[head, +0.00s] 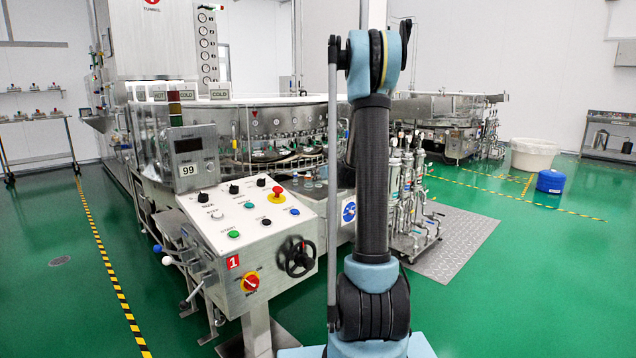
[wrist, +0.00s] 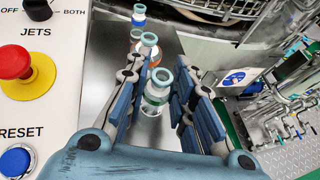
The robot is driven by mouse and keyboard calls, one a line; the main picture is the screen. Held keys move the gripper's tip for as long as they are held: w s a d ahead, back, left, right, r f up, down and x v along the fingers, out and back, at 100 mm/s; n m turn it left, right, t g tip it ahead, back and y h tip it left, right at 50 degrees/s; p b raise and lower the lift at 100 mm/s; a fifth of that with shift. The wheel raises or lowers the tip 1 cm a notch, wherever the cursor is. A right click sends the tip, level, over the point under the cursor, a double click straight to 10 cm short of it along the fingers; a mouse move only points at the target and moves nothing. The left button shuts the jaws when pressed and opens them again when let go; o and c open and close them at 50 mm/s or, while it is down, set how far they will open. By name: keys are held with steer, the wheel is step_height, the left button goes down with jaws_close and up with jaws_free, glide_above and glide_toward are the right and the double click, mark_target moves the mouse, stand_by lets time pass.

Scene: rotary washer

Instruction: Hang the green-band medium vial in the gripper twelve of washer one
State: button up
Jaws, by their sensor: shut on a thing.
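In the wrist view my gripper (wrist: 158,82) is shut on a clear glass vial (wrist: 154,100) with a teal-green rim, between its two blue-padded fingers. I cannot tell whether the vial touches the steel surface (wrist: 105,55) below. Two more vials stand beyond it in a row: one with an orange band (wrist: 148,48) and one with a blue band (wrist: 138,18). In the head view washer one (head: 260,135) is the large steel rotary machine behind the control panel marked 1. Its row of small grippers (head: 285,145) shows, too small to number. My gripper is out of the head view.
The control panel (head: 250,220) with buttons and a black handwheel (head: 297,256) juts out at the front. In the wrist view a red stop button (wrist: 15,75) lies close left. Pipes (head: 408,200) stand right of my arm.

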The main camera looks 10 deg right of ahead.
steer(key=shift+f, duration=0.65)
steer(key=o, duration=0.8)
steer(key=shift+o, duration=0.2)
